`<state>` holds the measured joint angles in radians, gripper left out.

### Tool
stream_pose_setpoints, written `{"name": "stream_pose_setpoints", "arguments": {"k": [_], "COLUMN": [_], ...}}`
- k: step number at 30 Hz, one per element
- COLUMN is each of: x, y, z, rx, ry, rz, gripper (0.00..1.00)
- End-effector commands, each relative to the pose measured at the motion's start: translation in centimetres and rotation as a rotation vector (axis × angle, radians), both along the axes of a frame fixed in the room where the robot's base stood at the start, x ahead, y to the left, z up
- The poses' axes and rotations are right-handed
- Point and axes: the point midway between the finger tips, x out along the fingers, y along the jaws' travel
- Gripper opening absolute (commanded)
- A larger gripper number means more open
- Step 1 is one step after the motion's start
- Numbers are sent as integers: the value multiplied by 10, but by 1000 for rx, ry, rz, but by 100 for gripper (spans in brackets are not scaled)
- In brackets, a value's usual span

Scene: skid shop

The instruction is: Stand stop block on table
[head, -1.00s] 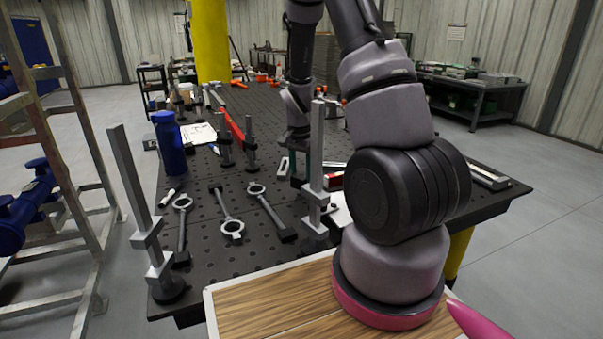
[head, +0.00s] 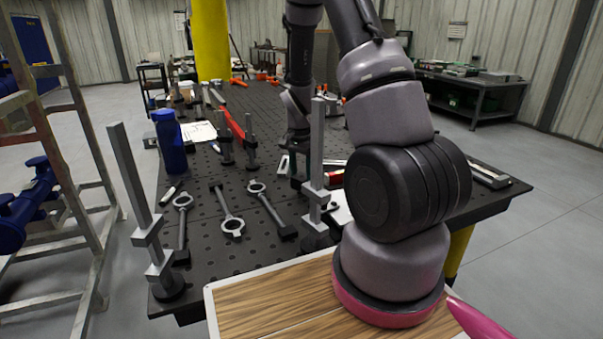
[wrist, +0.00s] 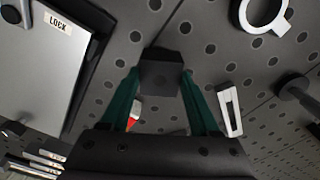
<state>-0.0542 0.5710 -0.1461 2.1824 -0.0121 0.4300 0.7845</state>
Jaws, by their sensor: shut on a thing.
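The stop block (wrist: 164,74) appears to be a small dark block between the green fingers of my gripper (wrist: 162,84) in the wrist view. The fingers press on its two sides, so the gripper is shut on it. It is over the black, perforated table (wrist: 215,62); whether its underside touches the top cannot be told. In the head view my gripper (head: 300,163) is low over the table (head: 215,265), behind a grey upright clamp post, and the block is mostly hidden.
Wrenches (head: 228,208) lie left of my gripper. Clamp posts (head: 316,165) stand close by and at the left corner (head: 140,190). A blue bottle (head: 170,142) stands farther back. A plate marked LOCK (wrist: 45,50) and a slotted light piece (wrist: 229,108) lie near the block.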

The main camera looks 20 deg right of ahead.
Motion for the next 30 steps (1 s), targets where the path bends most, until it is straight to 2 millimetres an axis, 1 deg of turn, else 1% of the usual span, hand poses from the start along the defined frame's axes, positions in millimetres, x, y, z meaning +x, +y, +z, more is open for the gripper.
{"name": "stream_pose_setpoints", "arguments": {"k": [24,30], "x": [0,0], "y": [0,0], "z": [-16,-17], "rx": [0,0], "ry": [0,-1], "rz": [0,0], "gripper": [9,9]}}
